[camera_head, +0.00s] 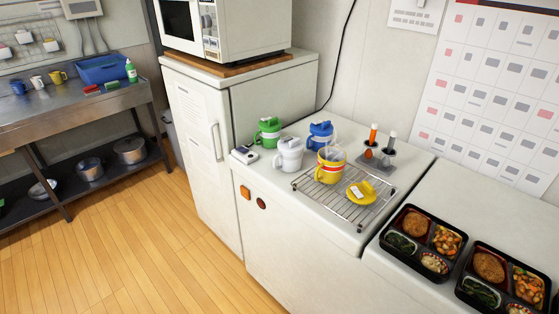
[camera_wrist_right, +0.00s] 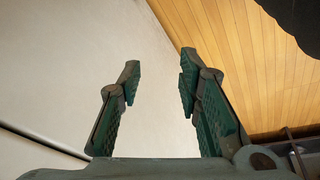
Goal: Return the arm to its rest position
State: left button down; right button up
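My right gripper (camera_wrist_right: 157,88) shows in the right wrist view. Its two green-padded fingers are spread apart with nothing between them. It is over a pale flat surface (camera_wrist_right: 75,70), with wood floor (camera_wrist_right: 245,60) to the right. Neither gripper shows in the head view, and the left gripper is in no view. In the head view, two bento trays, one nearer the middle (camera_head: 397,248) and one at the right edge (camera_head: 470,296), sit on the white counter, filled with food.
A wire rack (camera_head: 340,208) holds a yellow cup (camera_head: 330,172) and a yellow lid (camera_head: 362,193). Green (camera_head: 268,138), white (camera_head: 290,158) and blue (camera_head: 320,138) cups stand behind or beside it. A microwave (camera_head: 240,25) tops the cabinet. The floor (camera_head: 130,245) at left is clear.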

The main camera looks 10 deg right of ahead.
jog(key=s+d+f+g, duration=0.1)
jog(key=s+f, duration=0.2)
jog(key=f, duration=0.7)
jog(key=s+d+f, duration=0.1)
jog(key=s+f, duration=0.2)
jog(key=f, duration=0.6)
jog(key=s+f+g, duration=0.1)
jog(key=s+f, duration=0.6)
jog(key=s, duration=0.3)
jog(key=shift+s+f, duration=0.15)
jog(key=shift+f, duration=0.2)
